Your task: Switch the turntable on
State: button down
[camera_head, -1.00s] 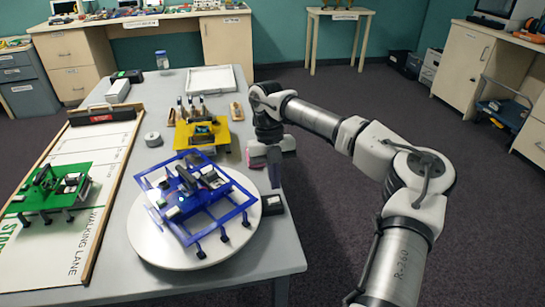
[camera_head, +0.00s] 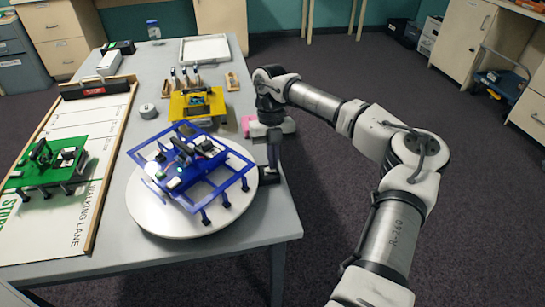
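The turntable (camera_head: 150,215) is a round white disc near the front of the grey table. A blue legged walking robot (camera_head: 192,170) stands on it. A small dark box (camera_head: 270,176) sits at the disc's right edge by the table's edge; its switch details are too small to tell. My gripper (camera_head: 274,163) points down directly over this box, with a dark finger close to its top. I cannot tell whether it touches. The fingers overlap from this side, so their opening does not show. The finger hides part of the box.
A yellow walking robot (camera_head: 196,104) stands behind the turntable. A green one (camera_head: 45,173) stands on the walking lane board (camera_head: 80,225) at left. A pink item (camera_head: 247,124) shows beside my gripper. Open floor lies to the right.

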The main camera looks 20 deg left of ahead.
jog(key=shift+s+f, duration=0.1)
jog(key=shift+f, duration=0.05)
jog(key=shift+s+a, duration=0.45)
jog(key=shift+a, duration=0.2)
jog(key=shift+r+p, duration=0.65)
jog(key=shift+r, duration=0.05)
jog(key=v, duration=1.3)
jog(key=shift+s+d+p, duration=0.2)
jog(key=shift+d+p, duration=0.1)
jog(key=shift+d, duration=0.05)
jog(key=shift+a+r+h, duration=0.1)
jog(key=shift+a+h, duration=0.05)
jog(key=shift+h, duration=0.15)
jog(key=shift+r+b, duration=0.1)
jog(key=shift+b, duration=0.25)
